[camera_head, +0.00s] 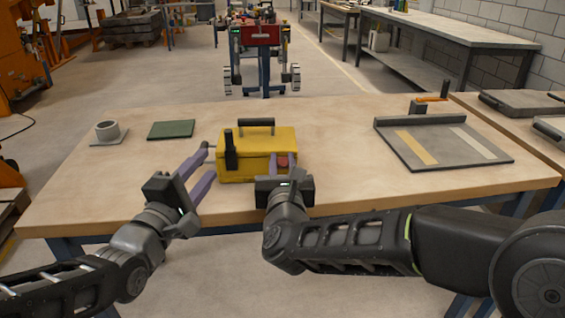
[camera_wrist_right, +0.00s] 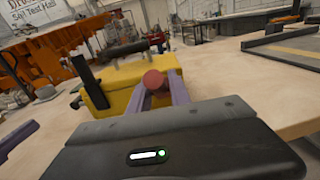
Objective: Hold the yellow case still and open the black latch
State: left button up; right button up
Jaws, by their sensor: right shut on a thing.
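The yellow case (camera_head: 258,165) stands upright on the wooden table with a black handle on top. The black latch (camera_head: 230,150) is an upright bar at the case's left front, and it also shows in the right wrist view (camera_wrist_right: 82,74). My right gripper (camera_head: 283,162) has its purple fingers shut on a red round knob (camera_wrist_right: 154,82) at the case's front right. My left gripper (camera_head: 209,160) is open, its fingers spread just left of the case and latch. I cannot tell whether a left fingertip touches the case.
A grey cup-like part on a plate (camera_head: 107,132) and a green pad (camera_head: 171,129) lie at the table's left. A grey tray with a raised back edge (camera_head: 480,150) lies at the right. The table between case and tray is clear.

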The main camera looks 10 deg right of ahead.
dwell(1.1)
pick_arm(q)
jog(key=shift+a, duration=0.1)
jog(key=shift+c, duration=0.8)
jog(key=shift+y, duration=0.5)
jog(key=w+a, duration=0.1)
jog(key=w+a+f, duration=0.1)
jog(key=w+a, duration=0.1)
jog(key=shift+w+a+f, duration=0.2)
jog(key=shift+f, duration=0.1)
jog(key=c, duration=0.4)
jog(key=w+a+m+h, duration=0.1)
jog(key=w+a+r+m+h, duration=0.1)
jog(key=w, duration=0.1)
jog(key=w+a+r+m+g+h, duration=0.1)
jog(key=w+m, duration=0.1)
jog(key=shift+a, duration=0.2)
grip_shut()
jog(key=g+h, duration=0.1)
jog(key=d+m+g, duration=0.1)
jog(key=shift+s+r+m+g+h, duration=0.15)
jog(key=shift+s+m+g+h, duration=0.15)
jog(key=shift+s+g+h, duration=0.1)
